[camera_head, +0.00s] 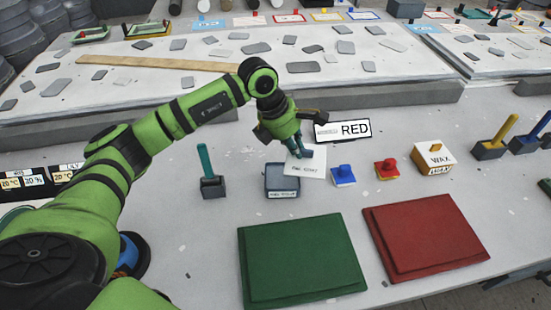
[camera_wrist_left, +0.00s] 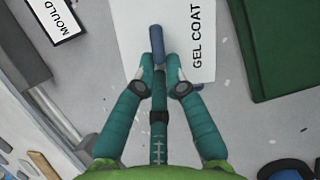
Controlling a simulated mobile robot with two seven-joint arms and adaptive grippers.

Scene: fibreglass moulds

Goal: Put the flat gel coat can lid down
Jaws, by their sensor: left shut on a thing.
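My left gripper (camera_head: 303,150) is shut on the blue handle (camera_wrist_left: 153,55) of a flat white lid (camera_head: 305,169). The lid, lettered GEL COAT, also shows in the wrist view (camera_wrist_left: 188,45), with the teal fingers (camera_wrist_left: 160,78) closed at the handle. In the head view the lid is just right of a blue-grey square can (camera_head: 282,182) with a white label, its left edge close to or overlapping the can's rim. I cannot tell whether the lid touches the table or hangs above it. My right gripper is not in view.
A teal-handled tool (camera_head: 206,165) stands left of the can. To the right are a small blue-knobbed piece (camera_head: 343,176), a red-knobbed piece (camera_head: 387,169) and a WAX box (camera_head: 434,158). Green (camera_head: 300,260) and red (camera_head: 425,233) moulds lie in front.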

